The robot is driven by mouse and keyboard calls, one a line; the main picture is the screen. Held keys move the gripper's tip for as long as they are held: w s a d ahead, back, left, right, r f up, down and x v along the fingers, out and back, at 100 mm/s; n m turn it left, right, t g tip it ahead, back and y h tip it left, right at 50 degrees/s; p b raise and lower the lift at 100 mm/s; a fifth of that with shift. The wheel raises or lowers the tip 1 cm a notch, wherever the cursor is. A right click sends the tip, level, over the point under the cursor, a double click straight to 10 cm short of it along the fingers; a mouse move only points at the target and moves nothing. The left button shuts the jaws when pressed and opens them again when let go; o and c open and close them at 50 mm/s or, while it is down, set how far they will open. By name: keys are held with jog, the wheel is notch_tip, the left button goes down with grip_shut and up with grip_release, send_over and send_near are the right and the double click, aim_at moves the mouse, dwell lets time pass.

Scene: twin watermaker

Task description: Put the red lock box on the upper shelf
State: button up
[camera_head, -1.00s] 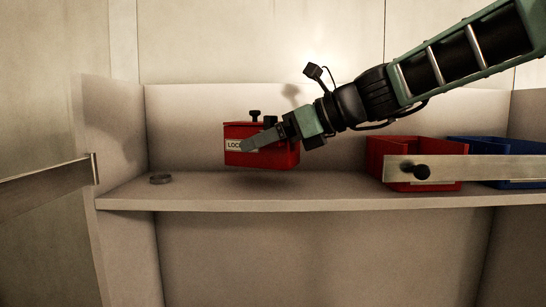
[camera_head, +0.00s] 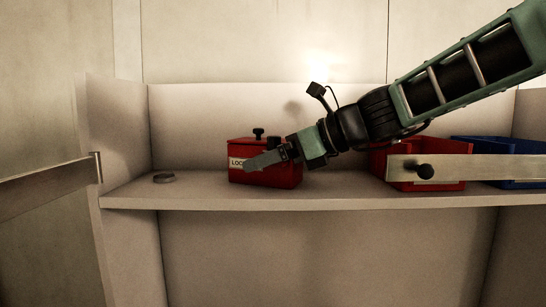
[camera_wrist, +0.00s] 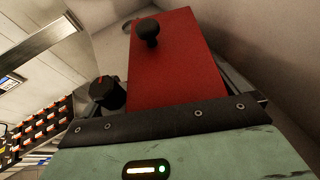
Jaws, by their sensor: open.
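The red lock box (camera_head: 280,174), with a white label and a black knob on its lid, sits on the upper shelf (camera_head: 220,202), left of the shelf's middle. My gripper (camera_head: 258,160) is at the box, with one finger across its front face by the label. The jaws are open; the other finger is mostly hidden behind the box. In the wrist view the red lid of the box (camera_wrist: 176,65) lies just ahead of my gripper, its black knob near the far end.
A small dark ring-shaped object (camera_head: 163,178) lies on the shelf to the left. A red open bin (camera_head: 440,176) and a blue bin (camera_head: 500,150) stand to the right. A metal bar with a black knob (camera_head: 490,168) crosses in front of them. An open door (camera_head: 45,187) stands at left.

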jog(key=b+v, duration=0.3)
jog(key=v, duration=0.9)
